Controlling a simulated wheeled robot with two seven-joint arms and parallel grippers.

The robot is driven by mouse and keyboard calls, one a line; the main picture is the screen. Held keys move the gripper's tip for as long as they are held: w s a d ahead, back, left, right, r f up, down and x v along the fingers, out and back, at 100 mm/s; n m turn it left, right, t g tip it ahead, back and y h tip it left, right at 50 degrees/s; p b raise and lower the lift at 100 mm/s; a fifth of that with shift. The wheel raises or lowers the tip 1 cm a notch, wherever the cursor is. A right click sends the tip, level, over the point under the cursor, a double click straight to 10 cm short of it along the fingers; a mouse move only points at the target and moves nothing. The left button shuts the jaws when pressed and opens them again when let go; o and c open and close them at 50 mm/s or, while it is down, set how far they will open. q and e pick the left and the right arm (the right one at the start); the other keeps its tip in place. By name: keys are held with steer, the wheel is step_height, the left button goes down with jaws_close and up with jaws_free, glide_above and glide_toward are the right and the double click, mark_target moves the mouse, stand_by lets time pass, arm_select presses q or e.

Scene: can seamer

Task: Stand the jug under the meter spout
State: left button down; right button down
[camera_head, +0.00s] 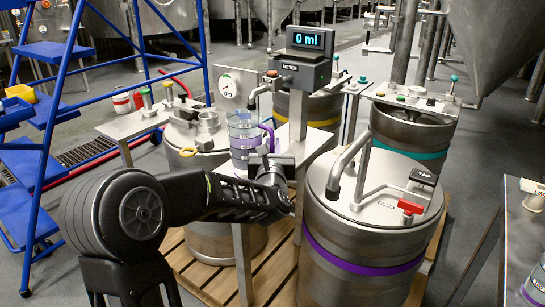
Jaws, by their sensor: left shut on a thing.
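The clear jug (243,143) with a purple handle stands upright in the middle of the view. My left gripper (270,160) comes in from the left and is shut on the jug's handle side. The meter (305,72) shows 0 ml on its display, and its curved spout (257,93) points down. In the picture the spout's end is just above the jug's rim, near its right side. I cannot tell whether they line up in depth, or whether the jug's base touches a surface, as my arm hides part of it. My right gripper is not in view.
A large keg (365,245) with a purple band and a tap (424,178) stands right of my left gripper. Another steel vessel (222,243) stands left, on a wooden pallet (190,270). A pressure gauge (228,86) is close behind the jug. Blue steps (45,140) stand left.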

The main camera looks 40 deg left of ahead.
arm_select(q)
step_height(320, 180, down, 3)
steer(key=shift+w+a+f+b, duration=0.1)
steer(key=shift+w+f+b, duration=0.1)
steer(key=shift+b, duration=0.15)
steer(key=c, duration=1.5)
jaws_free()
steer(key=shift+f, duration=0.1)
steer(key=shift+s, duration=0.1)
steer(key=v, duration=1.2)
